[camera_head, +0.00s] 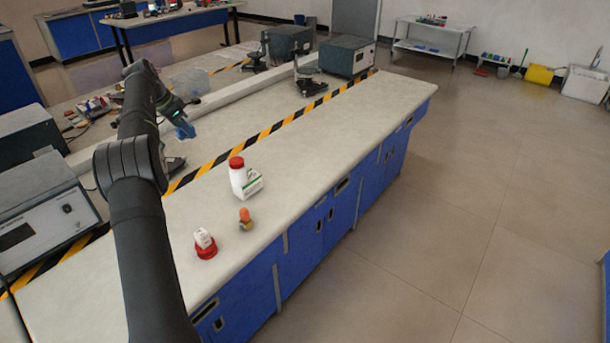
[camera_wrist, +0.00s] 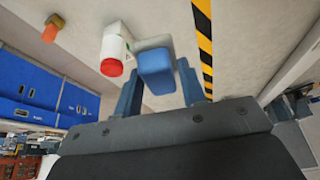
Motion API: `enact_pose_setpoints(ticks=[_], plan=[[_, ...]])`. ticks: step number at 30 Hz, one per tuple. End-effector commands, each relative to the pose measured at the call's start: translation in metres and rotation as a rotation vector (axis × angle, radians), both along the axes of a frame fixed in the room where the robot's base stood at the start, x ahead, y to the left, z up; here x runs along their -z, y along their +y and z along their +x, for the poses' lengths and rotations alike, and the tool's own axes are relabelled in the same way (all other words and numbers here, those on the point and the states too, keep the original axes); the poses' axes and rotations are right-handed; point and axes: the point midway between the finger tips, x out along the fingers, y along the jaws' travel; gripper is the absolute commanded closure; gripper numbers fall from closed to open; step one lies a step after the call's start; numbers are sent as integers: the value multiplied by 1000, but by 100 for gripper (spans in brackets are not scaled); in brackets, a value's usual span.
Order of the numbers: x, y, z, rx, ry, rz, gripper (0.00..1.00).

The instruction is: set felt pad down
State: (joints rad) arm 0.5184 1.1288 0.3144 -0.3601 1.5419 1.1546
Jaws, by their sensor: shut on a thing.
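The felt pad appears to be the blue block (camera_wrist: 154,62) between the fingers in the wrist view. My gripper (camera_wrist: 160,76) is shut on it, with one finger on each side. In the head view my gripper (camera_head: 181,119) is over the pale bench, left of the striped tape. A small blue patch, the pad or the fingertips, shows below it (camera_head: 185,131). Whether the pad touches the bench cannot be told.
A white bottle with a red cap (camera_head: 245,181) stands on the bench (camera_head: 330,140). An orange-topped item (camera_head: 245,217) and a red-based white item (camera_head: 205,244) are near the front edge. Striped tape (camera_head: 265,133) crosses the bench. Bare surface lies right of the bottle.

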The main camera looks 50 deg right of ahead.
Motion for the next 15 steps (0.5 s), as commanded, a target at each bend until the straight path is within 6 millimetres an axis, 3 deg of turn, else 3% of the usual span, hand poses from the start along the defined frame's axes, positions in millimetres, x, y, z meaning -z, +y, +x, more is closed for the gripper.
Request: enact_pose_setpoints(ticks=[8,11,15], plan=[[2,-61,-43,-77,-1,0,85],[3,-90,-66,-121,-1,-1,85],[3,-141,-112,-197,-2,-1,85]])
